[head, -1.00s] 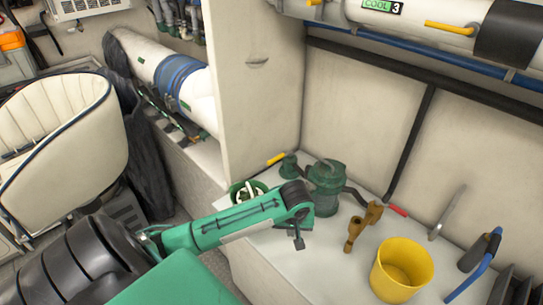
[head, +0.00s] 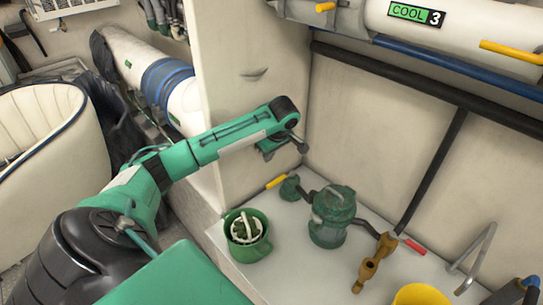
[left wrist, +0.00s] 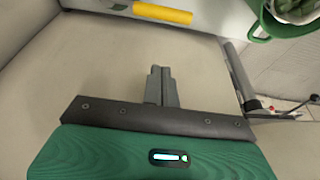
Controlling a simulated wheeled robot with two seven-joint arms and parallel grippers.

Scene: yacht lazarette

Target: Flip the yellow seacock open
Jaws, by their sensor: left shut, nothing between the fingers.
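The yellow seacock handle (head: 276,182) lies slanted beside a green valve body (head: 290,188) at the left end of the white shelf, near the partition wall. It also shows at the top of the left wrist view (left wrist: 162,13). My left gripper (left wrist: 160,70) is shut and empty, its fingers pointing toward the handle with a gap between. In the head view my left gripper (head: 270,152) is above the handle, in front of the partition, partly hidden by my wrist. My right gripper is not in view.
A red handle (head: 415,247) lies farther right. Pipes with yellow levers (head: 510,52) run along the top.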

